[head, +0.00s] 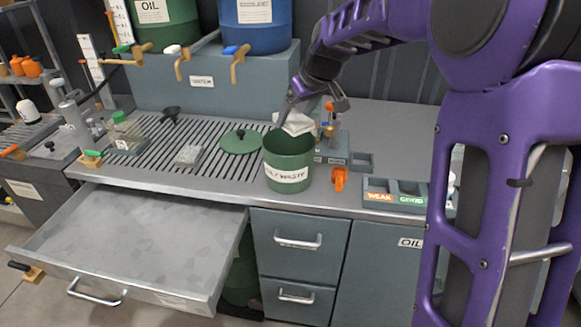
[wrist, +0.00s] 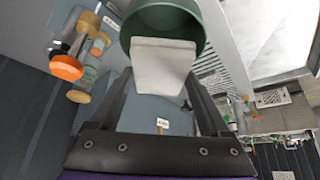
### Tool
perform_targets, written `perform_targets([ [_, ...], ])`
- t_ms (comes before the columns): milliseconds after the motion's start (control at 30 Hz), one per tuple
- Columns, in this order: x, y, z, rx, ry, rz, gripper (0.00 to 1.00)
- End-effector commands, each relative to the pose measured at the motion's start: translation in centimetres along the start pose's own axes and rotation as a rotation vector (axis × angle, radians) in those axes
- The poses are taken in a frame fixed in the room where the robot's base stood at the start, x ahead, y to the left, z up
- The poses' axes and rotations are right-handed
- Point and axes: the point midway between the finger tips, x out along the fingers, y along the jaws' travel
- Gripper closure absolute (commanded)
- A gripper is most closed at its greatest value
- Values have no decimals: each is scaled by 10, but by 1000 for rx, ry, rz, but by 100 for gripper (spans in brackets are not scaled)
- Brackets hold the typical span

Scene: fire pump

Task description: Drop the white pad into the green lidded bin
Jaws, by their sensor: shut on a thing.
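The white pad (head: 298,124) is held by my gripper (head: 297,100) just above the open mouth of the green bin. In the wrist view the pad (wrist: 160,68) sits between my two dark fingers (wrist: 160,95) and overlaps the bin's mouth. The green bin (head: 287,173) stands on the counter with a white label reading partly "WASTE"; its rim also shows in the wrist view (wrist: 127,35). The round green lid (head: 240,141) lies off the bin, flat on the slatted counter to its left. The bin's inside floor is hidden.
An orange item (head: 339,179) stands right of the bin, near a tray (head: 377,195) labelled "WEAK" and "GOOD". Small bottles and a grey block (head: 331,152) are behind the bin. A wide drawer (head: 140,240) is pulled open at the front left. Oil drums (head: 165,22) stand behind.

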Motion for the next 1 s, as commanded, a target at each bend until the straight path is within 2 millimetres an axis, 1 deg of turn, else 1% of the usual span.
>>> perform_targets([
  [67,4,0,2,0,0,0,63],
  [300,3,0,2,0,0,0,63],
  [333,3,0,2,0,0,0,14],
  [400,3,0,2,0,0,0,1],
  [667,2,0,2,0,0,1,0],
  [767,-5,0,1,1,2,2,0],
  [867,-20,1,1,1,3,3,0],
  [967,-42,1,1,1,4,5,0],
  [1000,-52,1,0,1,4,5,0],
])
